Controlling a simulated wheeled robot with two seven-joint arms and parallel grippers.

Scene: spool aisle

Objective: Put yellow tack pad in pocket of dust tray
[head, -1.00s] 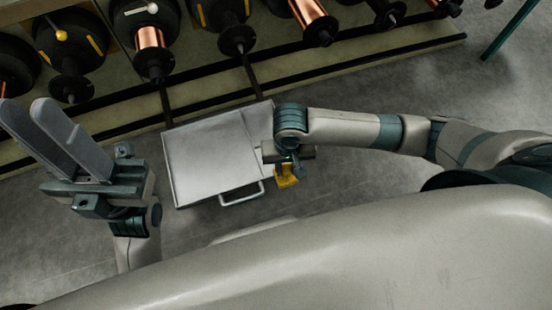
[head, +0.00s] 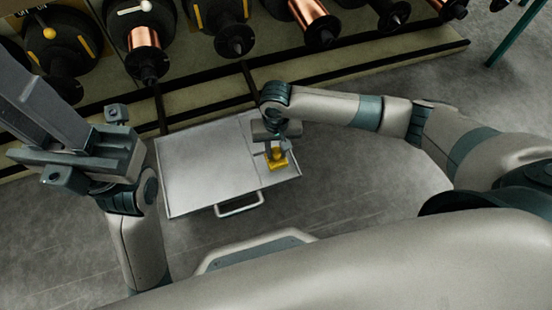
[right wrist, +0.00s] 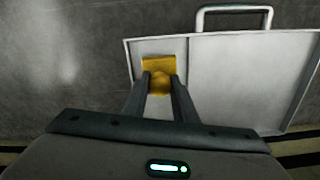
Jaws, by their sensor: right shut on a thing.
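The yellow tack pad (head: 278,163) is held in my right gripper (head: 273,152). In the right wrist view the two fingers (right wrist: 160,82) are closed on the raised middle of the pad (right wrist: 158,62). The dust tray (head: 200,165) is a flat light-grey metal tray with a wire handle. The pad is over the narrow pocket (right wrist: 143,45) at one side of the tray, inside its walls as seen. I cannot tell whether it touches the pocket floor. My left gripper (head: 25,85) is raised at the left, fingers apart and empty.
A rack of spools (head: 145,45) with copper wire and black hubs runs behind the tray. The tray handle (head: 240,207) points toward me. Grey floor (head: 345,170) is clear to the right of the tray.

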